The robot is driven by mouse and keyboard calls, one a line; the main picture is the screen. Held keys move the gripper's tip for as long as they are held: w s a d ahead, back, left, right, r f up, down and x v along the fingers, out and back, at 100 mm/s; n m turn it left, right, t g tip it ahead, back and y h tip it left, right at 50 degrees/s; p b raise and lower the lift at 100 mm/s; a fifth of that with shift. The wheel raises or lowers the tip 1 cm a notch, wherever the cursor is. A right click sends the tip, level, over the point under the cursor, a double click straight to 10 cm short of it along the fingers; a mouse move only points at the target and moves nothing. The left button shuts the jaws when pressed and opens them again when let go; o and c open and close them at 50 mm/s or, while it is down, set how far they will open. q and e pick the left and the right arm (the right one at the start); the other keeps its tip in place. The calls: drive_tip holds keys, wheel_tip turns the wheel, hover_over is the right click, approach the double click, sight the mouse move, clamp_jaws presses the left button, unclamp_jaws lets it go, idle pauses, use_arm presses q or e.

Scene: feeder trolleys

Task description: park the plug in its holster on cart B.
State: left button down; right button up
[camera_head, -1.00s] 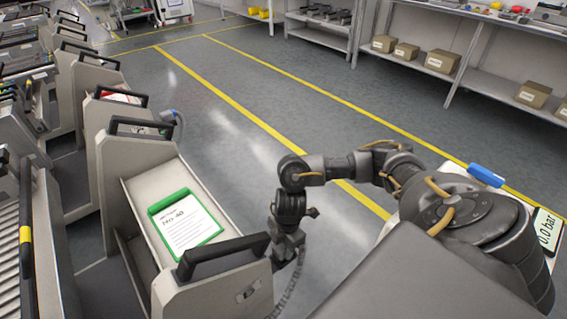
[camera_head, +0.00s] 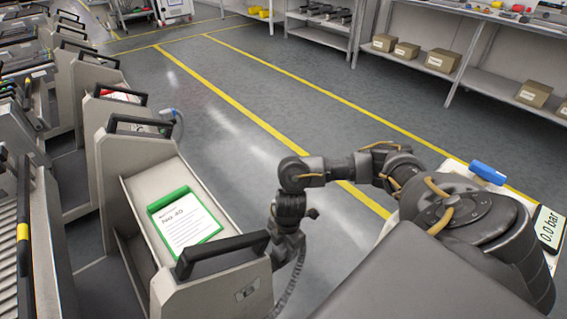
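A grey feeder cart (camera_head: 135,150) with black handles stands in front of me. Its near end panel (camera_head: 215,290) carries a small dark mark (camera_head: 247,292), too small to read surely as a cart letter. My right gripper (camera_head: 287,250) points down just right of this end panel, close to it. Its fingertips are mostly hidden, so I cannot tell whether it is open or shut. A dark ribbed cable (camera_head: 290,290) hangs below it. I cannot make out the plug or the holster there. My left gripper is not in view.
A green-framed card (camera_head: 187,222) lies in the cart's tray. More carts stand at left; a blue-grey fitting (camera_head: 170,115) sits beside one behind. A "0.0 bar" display (camera_head: 549,229) is at right. Open floor (camera_head: 235,120) lies beyond my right arm.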

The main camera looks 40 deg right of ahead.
drive_tip(key=shift+o, duration=0.9)
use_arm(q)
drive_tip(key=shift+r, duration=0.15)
use_arm(e)
drive_tip(key=shift+r+p, duration=0.3)
drive_tip(key=shift+r, duration=0.3)
drive_tip(key=shift+d+r+p, duration=0.15)
drive_tip(key=shift+r+p, duration=0.2)
drive_tip(key=shift+r, duration=0.5)
drive_tip(key=r+p, duration=0.1)
drive_tip(key=r, duration=0.1)
drive_tip(key=r+p, duration=0.1)
drive_tip(key=r, duration=0.1)
drive_tip(key=d+r+p, duration=0.1)
drive_tip(key=r, duration=0.2)
drive_tip(key=shift+r, duration=0.1)
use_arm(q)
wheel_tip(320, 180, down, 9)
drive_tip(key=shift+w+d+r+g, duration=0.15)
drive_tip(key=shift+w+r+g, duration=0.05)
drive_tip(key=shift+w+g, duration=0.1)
use_arm(e)
drive_tip(key=shift+r, duration=0.3)
use_arm(q)
drive_tip(key=shift+p, duration=0.35)
use_arm(e)
drive_tip(key=shift+r, duration=0.1)
